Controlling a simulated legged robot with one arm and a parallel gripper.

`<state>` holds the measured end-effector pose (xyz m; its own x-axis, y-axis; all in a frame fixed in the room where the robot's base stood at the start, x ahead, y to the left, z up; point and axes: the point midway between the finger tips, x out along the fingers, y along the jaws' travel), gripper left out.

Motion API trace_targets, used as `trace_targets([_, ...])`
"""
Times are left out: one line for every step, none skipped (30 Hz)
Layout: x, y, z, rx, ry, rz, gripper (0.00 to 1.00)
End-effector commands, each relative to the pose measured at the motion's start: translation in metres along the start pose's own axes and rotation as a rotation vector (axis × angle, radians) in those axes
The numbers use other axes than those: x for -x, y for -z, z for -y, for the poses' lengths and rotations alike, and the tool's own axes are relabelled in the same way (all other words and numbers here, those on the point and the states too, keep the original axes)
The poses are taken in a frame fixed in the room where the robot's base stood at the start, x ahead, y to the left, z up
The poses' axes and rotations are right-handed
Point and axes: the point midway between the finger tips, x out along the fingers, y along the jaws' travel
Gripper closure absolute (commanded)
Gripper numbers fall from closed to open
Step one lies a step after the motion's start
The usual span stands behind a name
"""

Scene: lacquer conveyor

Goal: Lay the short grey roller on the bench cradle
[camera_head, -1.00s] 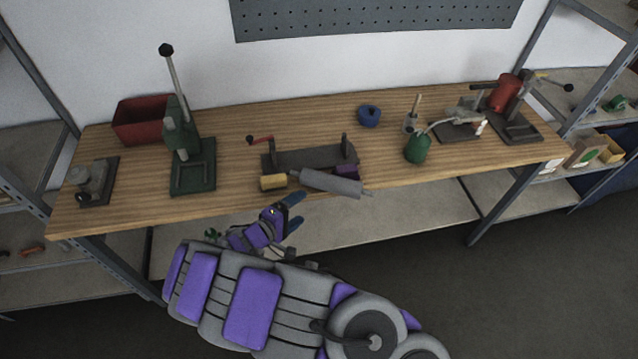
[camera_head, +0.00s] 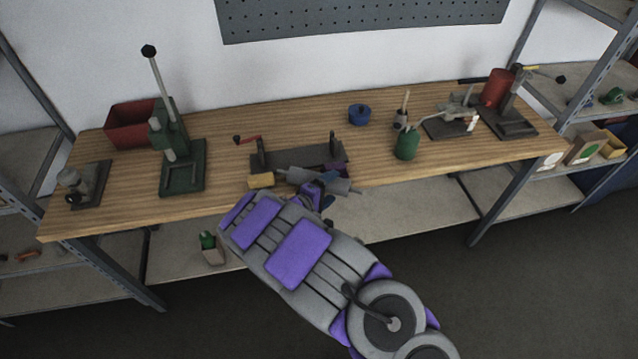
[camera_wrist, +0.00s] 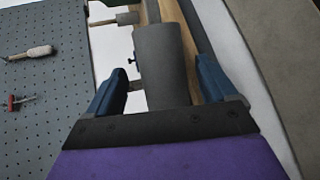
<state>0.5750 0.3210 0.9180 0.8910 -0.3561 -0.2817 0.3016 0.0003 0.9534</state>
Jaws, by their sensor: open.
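The short grey roller (camera_head: 341,186) lies at the bench's front edge, in front of the dark bench cradle (camera_head: 305,157) with its end uprights and red crank handle. My gripper (camera_head: 326,188) is at the roller's middle and hides part of it. In the wrist view the roller (camera_wrist: 163,65) runs between the two blue fingers of my gripper (camera_wrist: 162,85). The fingers are open, one on each side, with a visible gap on the left; contact on the right is hard to tell.
A yellow block (camera_head: 261,180) sits left of the roller. A green lever press (camera_head: 183,178) and red bin (camera_head: 130,126) stand at left. The wooden bench (camera_head: 225,158) has clear room left of the cradle.

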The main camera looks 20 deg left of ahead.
Motion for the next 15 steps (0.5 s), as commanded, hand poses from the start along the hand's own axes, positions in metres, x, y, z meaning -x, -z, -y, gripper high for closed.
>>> trace_targets([-0.002, 0.003, 0.002, 0.001, 0.001, 0.000, 0.15])
trace_targets([-0.003, 0.005, 0.003, 0.003, 0.000, 0.000, 0.15])
trace_targets([-0.002, 0.010, 0.004, 0.005, -0.001, -0.001, 0.15])
trace_targets([-0.002, 0.013, 0.005, 0.008, -0.002, -0.001, 0.15])
trace_targets([-0.001, 0.015, 0.005, 0.010, -0.004, -0.001, 0.15])
trace_targets([0.000, 0.018, 0.006, 0.012, -0.005, -0.001, 0.15])
trace_targets([0.001, 0.019, 0.006, 0.014, -0.007, 0.000, 0.15])
trace_targets([0.001, 0.021, 0.007, 0.017, -0.008, 0.001, 0.15])
trace_targets([0.002, 0.022, 0.007, 0.018, -0.008, 0.002, 0.16])
trace_targets([0.002, 0.022, 0.008, 0.019, -0.008, 0.002, 0.19])
trace_targets([0.002, 0.021, 0.008, 0.018, -0.008, 0.002, 0.21])
trace_targets([0.001, 0.021, 0.007, 0.017, -0.008, 0.000, 0.25])
trace_targets([0.001, 0.019, 0.006, 0.015, -0.007, -0.001, 0.28])
trace_targets([0.000, 0.018, 0.005, 0.012, -0.006, -0.004, 0.31])
trace_targets([0.000, 0.018, 0.005, 0.010, -0.005, -0.007, 0.35])
